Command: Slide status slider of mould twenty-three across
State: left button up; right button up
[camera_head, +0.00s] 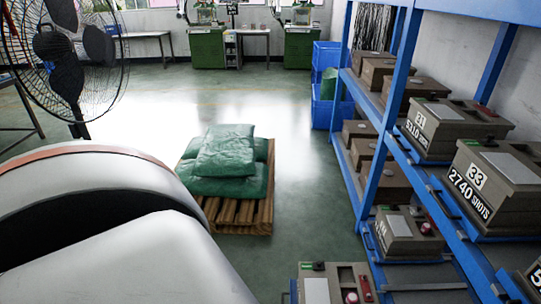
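I cannot make out a label 23 on any mould. A brown mould (452,131) on the upper right shelf has a label that looks like 21, with 5310 shots. A nearer mould (500,187) reads 33, 2740 shots. A smaller mould (405,233) on the lower shelf and one at the bottom edge (332,287) have small coloured parts on top, green and red; their numbers are not readable. Neither of my grippers is in view.
A blue rack (370,192) fills the right side, with several more brown moulds. Green sacks (227,155) lie on a wooden pallet (237,213). Blue crates (325,113) stand behind, a fan (63,60) at far left. Floor between pallet and rack is clear.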

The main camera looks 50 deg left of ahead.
aim_at(319, 266)
jog(key=j+u, duration=0.7)
jog(key=j, duration=0.45)
